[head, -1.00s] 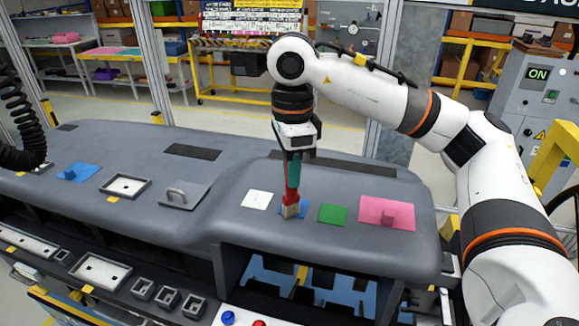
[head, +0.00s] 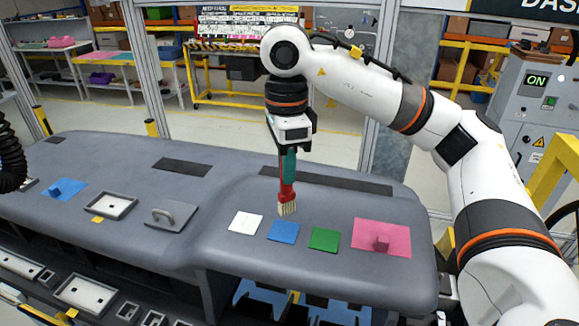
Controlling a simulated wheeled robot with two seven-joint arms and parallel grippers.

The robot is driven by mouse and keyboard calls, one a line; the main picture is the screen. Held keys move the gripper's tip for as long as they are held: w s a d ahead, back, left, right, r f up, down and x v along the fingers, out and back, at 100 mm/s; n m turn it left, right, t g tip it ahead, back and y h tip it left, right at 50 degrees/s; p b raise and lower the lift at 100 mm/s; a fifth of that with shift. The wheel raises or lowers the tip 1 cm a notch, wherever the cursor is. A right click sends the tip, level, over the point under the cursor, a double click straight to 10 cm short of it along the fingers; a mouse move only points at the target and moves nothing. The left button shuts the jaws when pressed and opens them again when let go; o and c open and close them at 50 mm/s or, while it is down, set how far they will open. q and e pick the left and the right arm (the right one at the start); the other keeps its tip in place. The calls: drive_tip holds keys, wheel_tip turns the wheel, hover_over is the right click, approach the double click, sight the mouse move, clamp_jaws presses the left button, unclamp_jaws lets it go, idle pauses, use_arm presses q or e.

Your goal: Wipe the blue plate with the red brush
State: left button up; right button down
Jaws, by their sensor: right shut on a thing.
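The red brush (head: 287,190) has a red body, pale bristles (head: 287,209) at its lower end and a teal upper handle. My right gripper (head: 289,148) is shut on the teal handle and holds the brush upright, bristles down. The flat blue plate (head: 283,231) lies on the grey dashboard, between a white plate (head: 246,222) and a green plate (head: 323,239). The bristles show just above the blue plate's far edge in the picture and look apart from it. The plate's top is fully in view. My left gripper is not in view.
A pink plate with a knob (head: 382,237) lies to the right on the dashboard (head: 230,180). To the left are a grey plate with a handle (head: 171,217), a framed tray (head: 107,206) and another blue piece with a knob (head: 64,190).

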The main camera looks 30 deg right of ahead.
wheel_tip(320, 180, up, 2)
drive_tip(key=shift+s+a+r+p, duration=0.1)
drive_tip(key=shift+s+a+p, duration=0.05)
drive_tip(key=shift+p, duration=0.4)
drive_tip(key=shift+r+p, duration=0.3)
drive_tip(key=shift+r, duration=0.05)
drive_tip(key=shift+w+d+r+p, duration=0.1)
drive_tip(key=shift+d+r+p, duration=0.05)
drive_tip(key=shift+r+p, duration=0.3)
drive_tip(key=shift+w+d+r+p, duration=0.1)
drive_tip(key=shift+r+p, duration=0.2)
drive_tip(key=shift+r, duration=0.1)
drive_tip(key=shift+s, duration=0.1)
drive_tip(key=shift+a, duration=0.1)
